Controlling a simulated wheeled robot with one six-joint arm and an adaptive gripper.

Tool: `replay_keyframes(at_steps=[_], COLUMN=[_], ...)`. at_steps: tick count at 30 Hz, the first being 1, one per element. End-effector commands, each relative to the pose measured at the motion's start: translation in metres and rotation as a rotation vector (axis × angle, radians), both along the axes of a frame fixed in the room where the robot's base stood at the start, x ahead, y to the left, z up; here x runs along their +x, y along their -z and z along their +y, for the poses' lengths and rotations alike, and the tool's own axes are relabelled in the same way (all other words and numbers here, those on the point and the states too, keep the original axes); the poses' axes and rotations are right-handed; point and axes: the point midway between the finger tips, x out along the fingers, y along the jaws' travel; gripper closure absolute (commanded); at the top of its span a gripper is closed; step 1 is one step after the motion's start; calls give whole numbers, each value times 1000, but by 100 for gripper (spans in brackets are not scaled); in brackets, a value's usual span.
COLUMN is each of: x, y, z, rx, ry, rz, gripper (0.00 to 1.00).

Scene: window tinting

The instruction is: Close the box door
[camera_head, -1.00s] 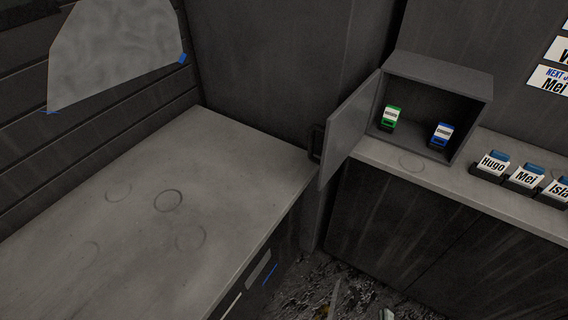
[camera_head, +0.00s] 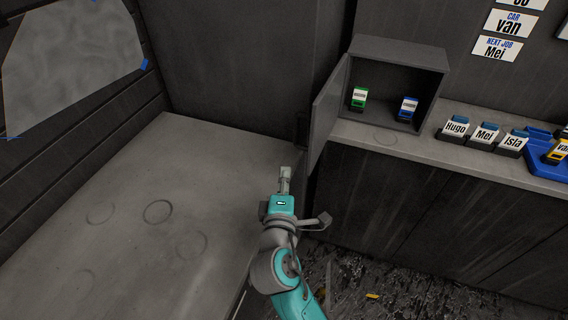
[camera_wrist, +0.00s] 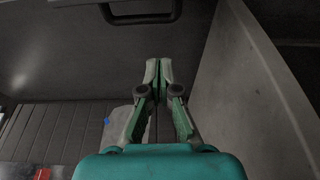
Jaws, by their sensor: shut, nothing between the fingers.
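The grey box (camera_head: 431,58) stands on the back counter with its front open. Its door (camera_head: 327,112) is hinged on the left and swung wide open toward me. A dark handle (camera_head: 302,128) shows faintly at the door's outer side. My gripper (camera_head: 285,172) is in front of the door, a little to its left, above the counter edge, apparently not touching it. In the wrist view my fingers (camera_wrist: 159,66) are together and empty. A dark bar handle (camera_wrist: 140,14) on a grey panel shows above them; I cannot tell for certain that this is the door.
A green-labelled item (camera_head: 358,97) and a blue-labelled item (camera_head: 407,108) stand inside the box. Name-tagged holders (camera_head: 484,137) and a blue tray (camera_head: 545,158) are on the counter to the right. The left worktop (camera_head: 120,185) is clear.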

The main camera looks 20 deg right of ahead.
Motion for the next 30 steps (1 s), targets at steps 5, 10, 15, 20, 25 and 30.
replay_keyframes(at_steps=[5, 10, 15, 20, 25, 30], x=[22, 51, 77, 84, 71, 64], y=[0, 0, -1, 1, 1, 0], z=[-9, -20, -29, -41, -55, -63], rx=[3, 2, 2, 3, 3, 3], ry=[2, 2, 1, 1, 0, -2], rz=[-1, -2, -2, 0, -1, -1], gripper=[100, 100, 100, 100, 100, 100])
